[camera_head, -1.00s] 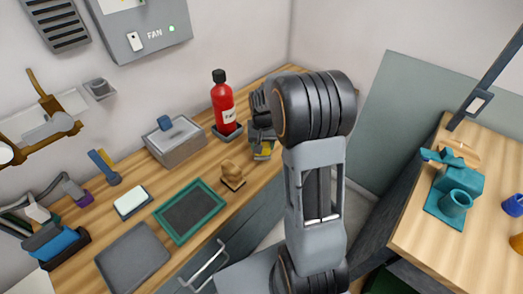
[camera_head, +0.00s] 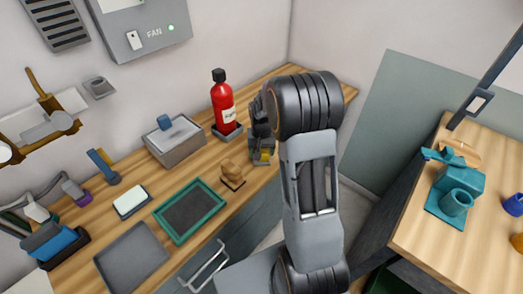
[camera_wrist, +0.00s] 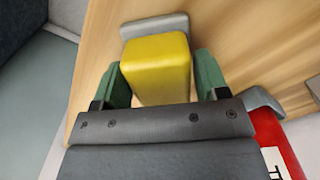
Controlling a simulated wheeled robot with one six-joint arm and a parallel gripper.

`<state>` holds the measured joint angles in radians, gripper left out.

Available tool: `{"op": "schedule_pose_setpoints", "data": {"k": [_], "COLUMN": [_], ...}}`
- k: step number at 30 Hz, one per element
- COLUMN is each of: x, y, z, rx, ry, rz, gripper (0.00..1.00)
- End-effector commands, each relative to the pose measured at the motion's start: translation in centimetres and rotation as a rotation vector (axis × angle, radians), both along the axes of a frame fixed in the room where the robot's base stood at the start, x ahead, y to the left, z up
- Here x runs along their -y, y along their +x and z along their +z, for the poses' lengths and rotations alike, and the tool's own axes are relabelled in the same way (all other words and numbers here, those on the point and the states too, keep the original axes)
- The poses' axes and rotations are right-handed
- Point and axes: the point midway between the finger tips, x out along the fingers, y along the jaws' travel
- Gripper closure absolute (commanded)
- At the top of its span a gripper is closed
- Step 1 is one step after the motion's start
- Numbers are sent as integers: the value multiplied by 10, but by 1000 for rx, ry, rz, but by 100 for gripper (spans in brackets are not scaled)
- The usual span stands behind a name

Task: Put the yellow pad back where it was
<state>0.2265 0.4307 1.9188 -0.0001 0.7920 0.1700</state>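The yellow pad (camera_wrist: 157,66) is a block between the two green fingers of my gripper (camera_wrist: 163,78) in the wrist view. A narrow gap shows between the pad and the right finger; the left finger is very close to it. The fingers stand apart, and the gripper looks open around the pad. A grey base (camera_wrist: 178,24) shows at the pad's far end; whether the pad rests in it is hard to tell. In the head view the pad (camera_head: 264,155) is a small yellow patch low at my gripper (camera_head: 262,146), mostly hidden, at the counter's front right.
A red bottle (camera_head: 223,104) stands in a grey holder close left of my gripper; it also shows in the wrist view (camera_wrist: 274,140). A brown lump (camera_head: 232,172), a green-framed tray (camera_head: 190,210) and a grey box (camera_head: 175,143) are further left on the wooden counter.

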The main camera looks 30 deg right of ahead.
Motion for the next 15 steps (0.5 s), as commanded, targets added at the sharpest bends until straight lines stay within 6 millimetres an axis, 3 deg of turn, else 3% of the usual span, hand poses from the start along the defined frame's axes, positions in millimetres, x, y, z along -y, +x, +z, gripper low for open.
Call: {"op": "schedule_pose_setpoints", "data": {"k": [4,15], "x": [0,0], "y": [0,1], "z": [0,10], "rx": [0,3], "ry": [0,0], "rz": [0,0], "gripper": [18,18]}}
